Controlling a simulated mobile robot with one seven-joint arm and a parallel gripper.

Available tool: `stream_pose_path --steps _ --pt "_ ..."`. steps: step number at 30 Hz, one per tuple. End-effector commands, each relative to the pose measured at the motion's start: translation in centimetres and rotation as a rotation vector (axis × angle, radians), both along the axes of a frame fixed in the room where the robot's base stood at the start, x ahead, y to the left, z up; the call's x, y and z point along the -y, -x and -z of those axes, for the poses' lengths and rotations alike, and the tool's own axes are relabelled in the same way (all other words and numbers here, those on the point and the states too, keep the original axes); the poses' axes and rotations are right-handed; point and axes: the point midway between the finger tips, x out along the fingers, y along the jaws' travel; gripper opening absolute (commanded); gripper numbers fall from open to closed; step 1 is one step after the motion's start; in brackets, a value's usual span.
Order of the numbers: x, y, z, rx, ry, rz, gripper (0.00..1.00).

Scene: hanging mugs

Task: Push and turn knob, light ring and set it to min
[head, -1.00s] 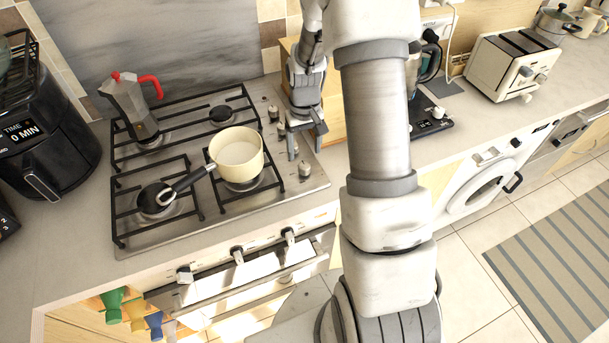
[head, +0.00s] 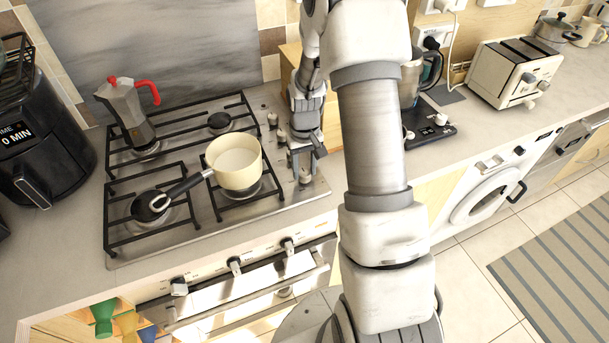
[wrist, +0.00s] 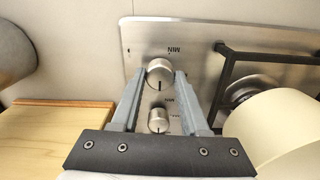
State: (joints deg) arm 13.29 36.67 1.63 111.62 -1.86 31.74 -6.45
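The steel stove (head: 205,250) has a row of silver knobs along its right side. The front knob (head: 305,177) stands just below my gripper (head: 306,158) in the head view. In the wrist view the front knob (wrist: 159,72) shows between the tips of my gripper (wrist: 160,80), with a dark pointer mark and MIN printed beside it. The fingers are apart, one on each side of the knob; contact is unclear. A second knob (wrist: 158,120) shows farther back between the fingers. No flame is visible on the rings.
A cream pan (head: 238,175) of white liquid sits on the front right ring, its rim close to my gripper in the wrist view. A moka pot (head: 130,112) stands on the back left ring. A wooden box (wrist: 40,140) is beside the stove.

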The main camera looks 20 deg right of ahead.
Motion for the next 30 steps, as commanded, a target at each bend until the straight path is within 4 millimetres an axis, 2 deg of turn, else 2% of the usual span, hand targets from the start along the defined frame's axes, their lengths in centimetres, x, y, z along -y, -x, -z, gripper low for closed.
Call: stream_pose_path --steps 1,5,30 --pt "-0.01 0.00 0.00 0.000 0.000 0.000 0.22" --pt "-0.01 0.00 0.00 0.000 0.000 0.000 0.00" --pt "0.01 0.01 0.45 0.000 -0.001 -0.040 0.00"
